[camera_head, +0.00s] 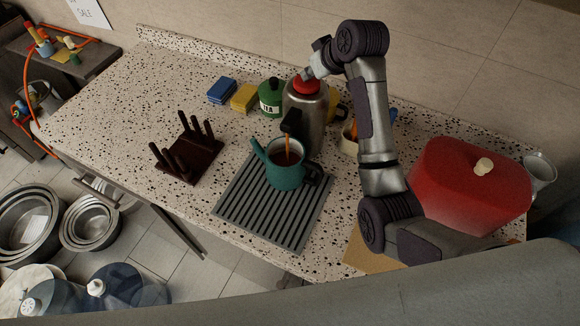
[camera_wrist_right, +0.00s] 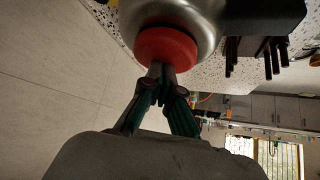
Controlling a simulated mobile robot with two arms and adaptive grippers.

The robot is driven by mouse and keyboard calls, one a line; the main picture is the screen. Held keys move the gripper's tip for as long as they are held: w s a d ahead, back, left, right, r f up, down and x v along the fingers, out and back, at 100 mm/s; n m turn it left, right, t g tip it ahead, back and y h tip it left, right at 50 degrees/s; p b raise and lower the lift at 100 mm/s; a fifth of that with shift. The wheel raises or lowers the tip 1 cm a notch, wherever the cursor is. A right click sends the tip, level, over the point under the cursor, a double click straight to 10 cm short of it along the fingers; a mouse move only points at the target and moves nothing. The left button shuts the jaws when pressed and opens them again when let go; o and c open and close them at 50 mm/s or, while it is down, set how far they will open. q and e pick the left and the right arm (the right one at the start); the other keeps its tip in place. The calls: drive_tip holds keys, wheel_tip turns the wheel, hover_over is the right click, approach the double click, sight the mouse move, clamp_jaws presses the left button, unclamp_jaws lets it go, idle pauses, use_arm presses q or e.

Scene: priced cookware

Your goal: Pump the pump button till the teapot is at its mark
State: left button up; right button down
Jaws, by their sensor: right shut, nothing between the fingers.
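A teal teapot (camera_head: 286,168) stands upright on a grey ribbed mat (camera_head: 303,228). Brown liquid shows inside it, and a stream falls into it from the dark spout (camera_head: 292,122) of a steel pump flask (camera_head: 305,108). I cannot make out the mark. The red pump button (camera_head: 305,85) tops the flask; it also shows in the right wrist view (camera_wrist_right: 167,46). My right gripper (camera_head: 307,74) is shut and empty, its fingertips against the button; in the right wrist view the fingertips (camera_wrist_right: 161,70) meet the red cap. My left gripper is not in view.
A dark peg rack (camera_head: 190,160) stands left of the mat. A green tea tin (camera_head: 270,97), yellow box (camera_head: 244,98) and blue box (camera_head: 222,91) stand left of the flask. A large red container (camera_head: 470,185) is at the right.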

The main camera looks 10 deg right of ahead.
drive_tip(key=shift+r+p, duration=0.95)
drive_tip(key=shift+p, duration=0.2)
drive_tip(key=shift+r, duration=0.55)
drive_tip(key=shift+b, duration=0.3)
